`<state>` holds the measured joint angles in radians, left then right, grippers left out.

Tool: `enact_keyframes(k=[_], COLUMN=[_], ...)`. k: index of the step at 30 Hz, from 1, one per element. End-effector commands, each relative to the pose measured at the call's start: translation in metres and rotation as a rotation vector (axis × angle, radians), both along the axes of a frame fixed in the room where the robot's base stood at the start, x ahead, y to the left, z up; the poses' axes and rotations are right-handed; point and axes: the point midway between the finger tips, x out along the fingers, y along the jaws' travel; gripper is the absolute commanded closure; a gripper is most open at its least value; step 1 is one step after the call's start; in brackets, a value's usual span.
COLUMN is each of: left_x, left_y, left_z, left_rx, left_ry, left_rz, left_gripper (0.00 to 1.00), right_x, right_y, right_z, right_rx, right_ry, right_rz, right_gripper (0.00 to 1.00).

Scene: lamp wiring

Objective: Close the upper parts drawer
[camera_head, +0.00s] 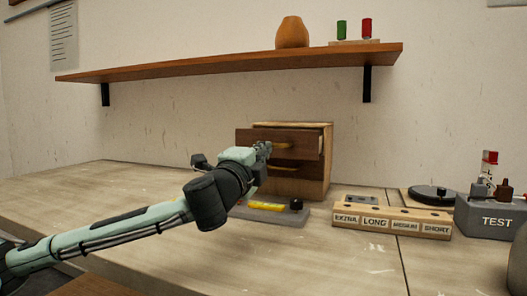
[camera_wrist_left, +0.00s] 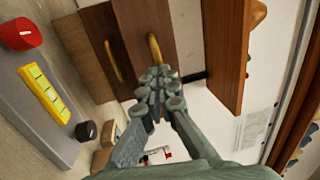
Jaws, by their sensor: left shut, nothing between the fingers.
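The wooden parts cabinet (camera_head: 317,178) stands on the bench against the wall. Its upper drawer (camera_head: 305,145) juts out of the cabinet, its brown front ahead of the lower one. The upper drawer's yellowish handle (camera_wrist_left: 155,48) shows in both views. The lower drawer (camera_wrist_left: 98,50), with a similar handle, sits further in. My left gripper (camera_head: 264,148) is in front of the upper drawer and hides part of its front. In the left wrist view its fingertips (camera_wrist_left: 160,88) are together and empty, near the handle; contact cannot be told. My right gripper is not in view.
A grey panel (camera_head: 270,217) with a yellow block and knobs lies below my left gripper. A labelled wooden sorting block (camera_head: 390,222) and a grey TEST box (camera_head: 490,220) stand to the right. A wall shelf (camera_head: 230,63) hangs above. The bench's left side is clear.

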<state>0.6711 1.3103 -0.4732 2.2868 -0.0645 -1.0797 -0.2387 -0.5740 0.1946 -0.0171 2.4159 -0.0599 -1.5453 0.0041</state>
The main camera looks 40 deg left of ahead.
Motion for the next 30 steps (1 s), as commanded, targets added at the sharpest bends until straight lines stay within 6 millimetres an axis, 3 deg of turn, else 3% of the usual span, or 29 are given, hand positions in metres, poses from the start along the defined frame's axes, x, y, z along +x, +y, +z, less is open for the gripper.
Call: enact_keyframes(k=[13, 16, 24, 30], left_x=[-0.001, 0.007, 0.069, 0.097], left_y=[0.000, 0.002, 0.017, 0.023], left_z=[0.000, 0.002, 0.005, 0.002], left_rx=[0.000, -0.004, -0.007, -0.001], left_ry=[0.001, 0.001, 0.001, 0.001], left_rz=[0.001, 0.002, 0.004, 0.003], left_gripper=[1.00, 1.00, 1.00, 1.00], right_x=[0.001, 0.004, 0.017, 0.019], right_y=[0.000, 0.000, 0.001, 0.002], right_z=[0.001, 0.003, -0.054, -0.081], right_rx=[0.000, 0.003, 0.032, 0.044], right_ry=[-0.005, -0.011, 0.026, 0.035], right_rz=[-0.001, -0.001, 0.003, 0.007], right_gripper=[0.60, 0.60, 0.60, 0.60])
